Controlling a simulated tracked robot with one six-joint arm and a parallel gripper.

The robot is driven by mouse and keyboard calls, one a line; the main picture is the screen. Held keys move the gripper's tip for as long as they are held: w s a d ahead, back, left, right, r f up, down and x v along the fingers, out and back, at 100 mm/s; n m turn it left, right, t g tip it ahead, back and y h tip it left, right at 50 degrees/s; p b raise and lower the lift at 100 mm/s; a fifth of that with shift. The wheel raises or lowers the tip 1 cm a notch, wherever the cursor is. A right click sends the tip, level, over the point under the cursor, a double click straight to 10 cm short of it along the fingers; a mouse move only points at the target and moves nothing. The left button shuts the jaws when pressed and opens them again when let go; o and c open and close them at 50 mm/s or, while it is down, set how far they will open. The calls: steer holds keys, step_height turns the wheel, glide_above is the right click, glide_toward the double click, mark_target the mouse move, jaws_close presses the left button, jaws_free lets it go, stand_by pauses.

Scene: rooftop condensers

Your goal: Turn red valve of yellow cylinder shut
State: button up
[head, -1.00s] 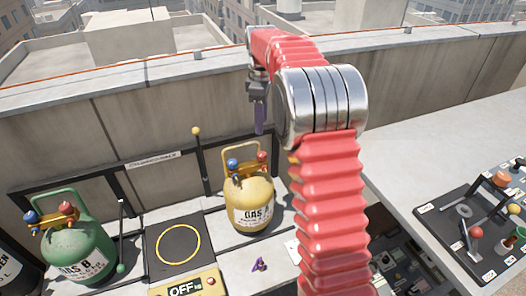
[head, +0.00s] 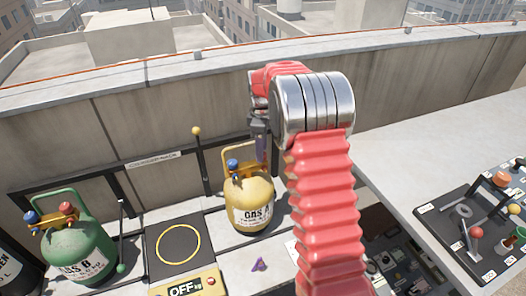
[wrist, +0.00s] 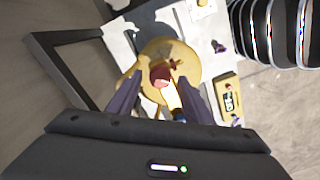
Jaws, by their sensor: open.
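The yellow cylinder (head: 247,199), labelled GAS A, stands upright on the bench left of my arm. Its blue valve (head: 233,164) shows in the head view, where my gripper hides the red valve. In the wrist view the red valve (wrist: 160,76) lies on top of the yellow cylinder (wrist: 190,66), just ahead of the fingertips. The blue valve (wrist: 178,115) is lower, near the right finger. My gripper (wrist: 158,92) is open, with its two purple fingers apart on either side of the valve area. I cannot tell whether they touch anything.
A green cylinder (head: 78,248), labelled GAS B, stands at left. A dark plate with a yellow ring (head: 178,244) and an OFF display (head: 186,288) lie between the cylinders. A rod with a yellow knob (head: 196,131) stands behind. A control panel (head: 452,238) is at right.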

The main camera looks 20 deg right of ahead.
steer(key=shift+f, duration=0.65)
steer(key=shift+c, duration=0.4)
steer(key=c, duration=0.9)
steer(key=shift+d, duration=0.35)
steer(key=shift+c, duration=0.4)
steer(key=shift+a, duration=0.3)
